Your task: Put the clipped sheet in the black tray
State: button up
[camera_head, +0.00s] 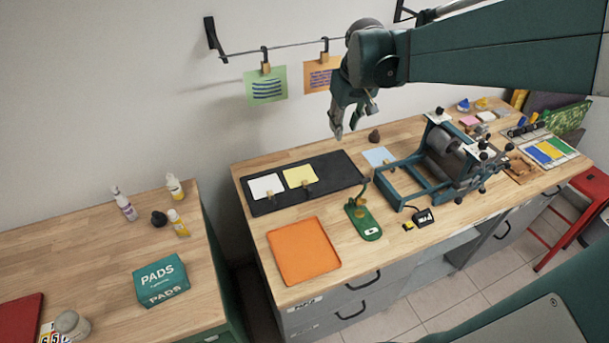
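My gripper (345,130) hangs fingers down in front of the wall, above the back of the bench. Its fingertips look apart, with nothing visible between them. The black tray (335,164) lies on the bench below and to the left. It holds a white sheet (265,185) and a yellow sheet (299,175), each with a small clip at its lower edge. A light blue sheet (377,156) lies on the bench right of the tray, apparently with a small clip. A green sheet (266,86) and an orange sheet (317,78) hang by clips from a wall wire.
A blue roller press (447,160) stands right of the blue sheet. A small dark cone-shaped object (374,136) is behind that sheet. A green stand (361,218) and an orange tray (302,250) are in front. Bottles and a PADS box (160,278) stand on the left table.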

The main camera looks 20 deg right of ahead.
jog(key=s+a+t+y, duration=0.1)
jog(key=s+a+t, duration=0.2)
jog(key=s+a, duration=1.5)
jog(key=shift+s+a+f+t, duration=0.15)
jog(key=shift+s+f+t, duration=0.3)
jog(key=shift+s, duration=0.65)
jog(key=c, duration=0.3)
jog(key=shift+w, duration=0.1)
